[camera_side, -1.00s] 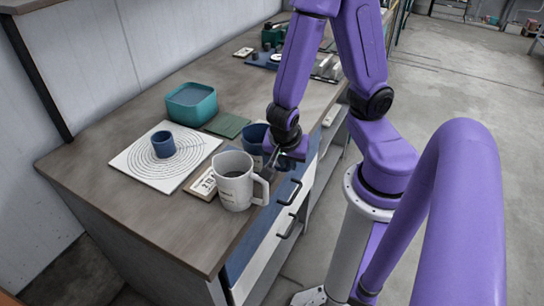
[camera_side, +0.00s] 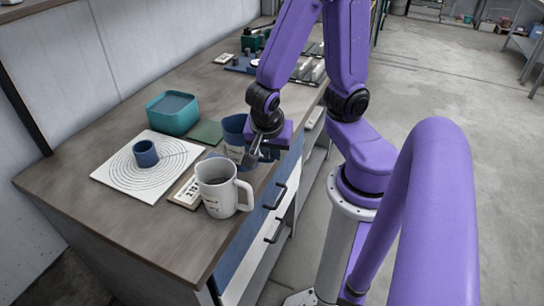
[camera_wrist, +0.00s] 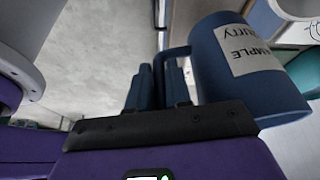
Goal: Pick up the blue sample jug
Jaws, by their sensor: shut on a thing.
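The blue sample jug (camera_side: 233,130) shows behind my gripper (camera_side: 254,156) in the side view, its front partly hidden by the gripper. In the wrist view the jug (camera_wrist: 245,75) has a pale label with "SAMPLE" partly readable and looks tilted in the picture. My gripper (camera_wrist: 160,88) is at the jug's handle, with the dark fingers shut on it. The fingers hide part of the handle. The jug appears a little above the bench, over a faint blue-grey round patch (camera_side: 213,156).
A white mug (camera_side: 217,190) stands close in front of the jug, beside a label card (camera_side: 184,193). A small blue cup (camera_side: 146,153) sits on a ringed white sheet (camera_side: 118,182). A teal tub (camera_side: 172,120) and green mat (camera_side: 205,133) lie behind. The front left bench is clear.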

